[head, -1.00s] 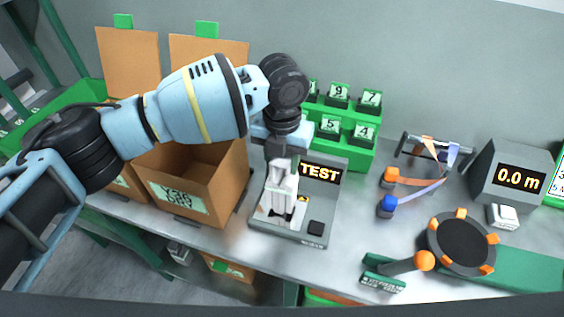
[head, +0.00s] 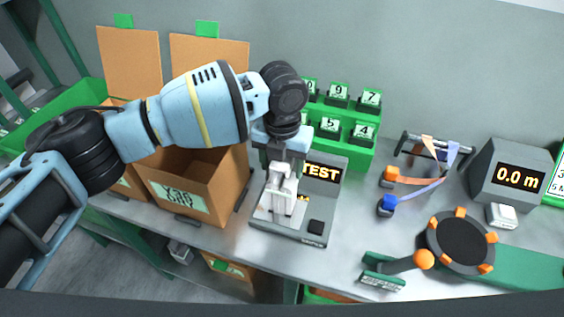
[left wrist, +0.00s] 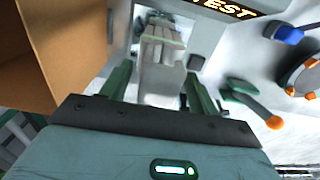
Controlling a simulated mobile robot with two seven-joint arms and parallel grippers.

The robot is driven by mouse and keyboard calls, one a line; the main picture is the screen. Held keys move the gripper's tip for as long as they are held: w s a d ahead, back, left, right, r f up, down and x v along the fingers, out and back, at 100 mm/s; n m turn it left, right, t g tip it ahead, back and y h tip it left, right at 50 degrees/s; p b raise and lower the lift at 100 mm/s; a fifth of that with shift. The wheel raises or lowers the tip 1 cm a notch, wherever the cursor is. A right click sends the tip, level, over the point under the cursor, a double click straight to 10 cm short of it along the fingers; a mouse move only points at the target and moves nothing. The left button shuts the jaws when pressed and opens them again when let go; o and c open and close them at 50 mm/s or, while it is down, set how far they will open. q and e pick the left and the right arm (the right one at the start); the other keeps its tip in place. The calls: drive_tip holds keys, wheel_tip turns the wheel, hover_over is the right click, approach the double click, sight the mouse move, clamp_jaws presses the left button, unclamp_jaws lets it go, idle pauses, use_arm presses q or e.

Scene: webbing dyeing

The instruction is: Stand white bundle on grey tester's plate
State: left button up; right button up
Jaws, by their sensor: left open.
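The white bundle (head: 282,196) stands upright on the plate of the grey tester (head: 316,226), which has a lit TEST display. My left gripper (head: 284,160) is at the bundle's upper end on the side nearer the back wall. In the left wrist view, the bundle (left wrist: 163,62) shows beyond and between the two green, spread fingers (left wrist: 160,88), with gaps at both sides. The bundle's foot and the plate are partly hidden in the head view. My right gripper is not in view.
An open cardboard box (head: 190,190) stands left of the tester. A green rack with numbered tags (head: 345,150) stands behind it. Right are orange and blue clips (head: 388,204), a round dark reel with orange pegs (head: 458,243) and a 0.0 m display box (head: 510,180).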

use_arm(q)
wheel_tip(320, 180, up, 12)
drive_tip(key=shift+r, duration=0.2)
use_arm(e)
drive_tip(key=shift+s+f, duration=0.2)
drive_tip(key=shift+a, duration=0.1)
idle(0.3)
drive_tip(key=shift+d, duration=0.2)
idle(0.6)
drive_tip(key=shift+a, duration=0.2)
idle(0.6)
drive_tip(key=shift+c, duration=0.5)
